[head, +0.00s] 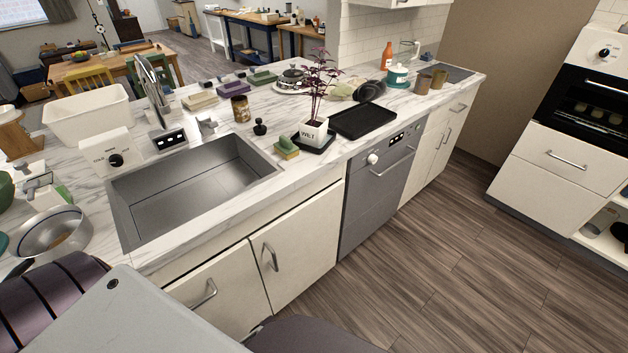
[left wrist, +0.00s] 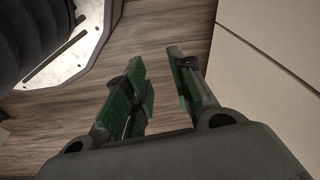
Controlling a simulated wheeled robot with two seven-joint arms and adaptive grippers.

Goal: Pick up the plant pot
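The plant pot (head: 314,134) is small and white with dark lettering, and a dark purple-leaved plant (head: 318,82) grows from it. It stands upright on a dark tray or saucer (head: 327,142) on the marble counter, right of the sink. In the left wrist view my left gripper (left wrist: 158,58) has its two green-padded fingers apart with nothing between them. It is over the wood floor beside a pale cabinet front, away from the pot. Neither gripper shows in the head view, and my right gripper is not seen.
A steel sink (head: 120,205) lies left of the pot. A black tray (head: 363,120) is close on its right, a sponge (head: 287,149) in front, and a dark stopper (head: 260,127) to its left. The floor (head: 440,260) before the counter is clear.

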